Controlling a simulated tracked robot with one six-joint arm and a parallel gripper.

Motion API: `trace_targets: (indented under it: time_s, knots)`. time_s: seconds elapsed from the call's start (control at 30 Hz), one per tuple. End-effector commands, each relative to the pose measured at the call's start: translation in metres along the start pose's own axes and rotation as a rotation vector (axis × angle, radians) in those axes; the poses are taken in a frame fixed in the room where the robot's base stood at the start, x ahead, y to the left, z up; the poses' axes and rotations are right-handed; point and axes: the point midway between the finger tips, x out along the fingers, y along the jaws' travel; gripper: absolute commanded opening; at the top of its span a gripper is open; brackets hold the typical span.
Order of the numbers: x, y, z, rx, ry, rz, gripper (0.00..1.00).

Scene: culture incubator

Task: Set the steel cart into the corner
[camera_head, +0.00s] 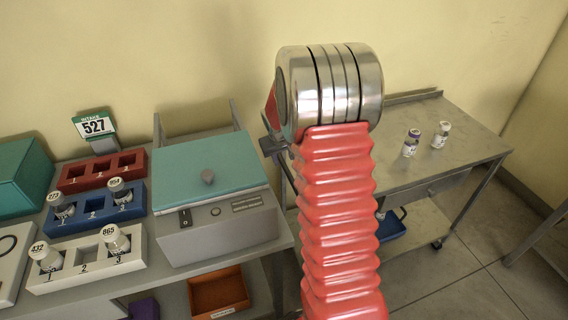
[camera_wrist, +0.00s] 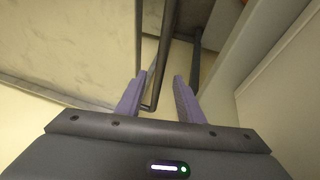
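The steel cart (camera_head: 470,125) stands at the right against the back wall, its left part hidden behind my arm. It has a raised back edge, a lower shelf and castors. In the wrist view my gripper (camera_wrist: 160,98) is open, with two purple fingers apart. A dark bent bar (camera_wrist: 154,85) runs between them, nearer the left finger; I cannot tell whether it touches. In the head view my gripper is mostly hidden behind my arm.
A left bench holds a teal-lidded device (camera_head: 207,172), red, blue and white vial racks (camera_head: 134,258) and a 527 sign (camera_head: 94,126). An orange bin (camera_head: 218,292) is below; a blue bin (camera_head: 391,227) is on the cart's shelf. Tiled floor (camera_head: 500,285) is open at front right.

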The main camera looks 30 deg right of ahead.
Motion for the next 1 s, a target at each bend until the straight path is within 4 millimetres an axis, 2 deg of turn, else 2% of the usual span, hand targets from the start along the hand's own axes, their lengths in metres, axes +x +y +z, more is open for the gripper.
trace_targets:
  time_s: [0.2,0.43,0.83,1.0]
  knots:
    - [0.029,0.0,0.001,-0.001,-0.002,0.0,0.34]
    - [0.05,0.0,0.0,-0.001,0.0,0.0,0.34]
    - [0.055,0.001,0.0,0.0,0.001,0.001,0.34]
    - [0.055,0.001,0.0,0.0,0.001,0.001,0.22]
